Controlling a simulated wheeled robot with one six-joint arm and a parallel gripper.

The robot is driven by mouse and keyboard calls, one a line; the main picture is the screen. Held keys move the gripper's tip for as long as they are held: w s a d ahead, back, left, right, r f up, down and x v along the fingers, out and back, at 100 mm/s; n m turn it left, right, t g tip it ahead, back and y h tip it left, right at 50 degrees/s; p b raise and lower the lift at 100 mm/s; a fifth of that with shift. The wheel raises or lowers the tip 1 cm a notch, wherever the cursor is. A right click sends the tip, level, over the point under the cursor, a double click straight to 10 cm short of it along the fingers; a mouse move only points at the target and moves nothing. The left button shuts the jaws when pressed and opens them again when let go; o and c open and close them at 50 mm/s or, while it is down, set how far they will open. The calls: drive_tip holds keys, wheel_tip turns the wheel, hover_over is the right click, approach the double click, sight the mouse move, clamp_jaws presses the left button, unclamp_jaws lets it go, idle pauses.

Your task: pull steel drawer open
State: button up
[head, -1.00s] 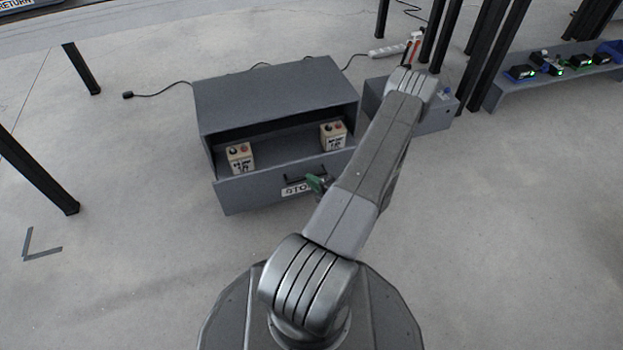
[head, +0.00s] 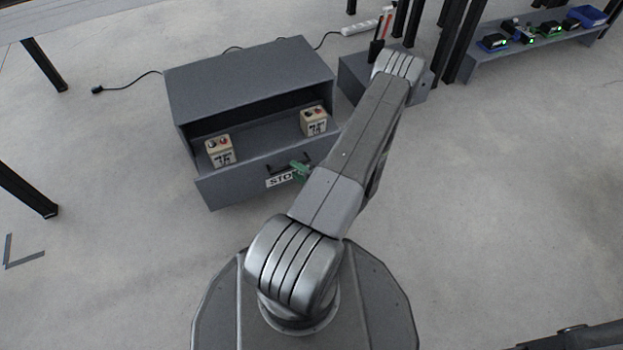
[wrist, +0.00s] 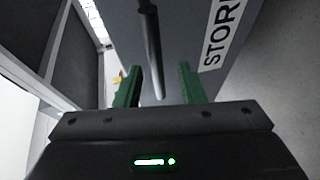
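The grey steel drawer (head: 235,187) stands partly out of its steel cabinet (head: 250,75) in the head view, with a white label on its front. Its dark bar handle (wrist: 152,50) runs between the two green fingers of my gripper (wrist: 157,82) in the wrist view, with a gap on both sides. My gripper (head: 300,171) is at the right end of the handle in the head view, partly hidden by my arm. Two box-shaped batteries, a left one (head: 220,152) and a right one (head: 313,121), stand upright in the drawer.
A low grey box (head: 355,75) stands right of the cabinet, partly behind my arm. Black posts and a grey bench (head: 480,66) with small devices are at the upper right. A cable with a plug (head: 97,90) lies at the left. Floor in front is clear.

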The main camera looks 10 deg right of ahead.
drive_tip(key=p+v, duration=0.3)
drive_tip(key=v, duration=1)
drive_tip(key=shift+p, duration=0.4)
drive_tip(key=b+x, duration=0.4)
drive_tip(key=x, duration=0.9)
drive_tip(key=shift+w+a, duration=0.2)
drive_tip(key=shift+w, duration=0.05)
drive_tip(key=shift+s+d, duration=0.1)
drive_tip(key=shift+s, duration=0.05)
drive_tip(key=p+v, duration=0.4)
drive_tip(key=v, duration=1)
drive_tip(key=shift+w+d+r+b+x, duration=0.15)
drive_tip(key=shift+b+x, duration=0.55)
drive_tip(key=shift+x, duration=2.1)
drive_tip(key=shift+w+d+r+b+x, duration=0.15)
drive_tip(key=shift+b+x, duration=0.55)
drive_tip(key=shift+x, duration=2.1)
drive_tip(key=shift+w+d+f+b+x, duration=0.15)
drive_tip(key=shift+b+x, duration=0.55)
drive_tip(key=shift+x, duration=2.15)
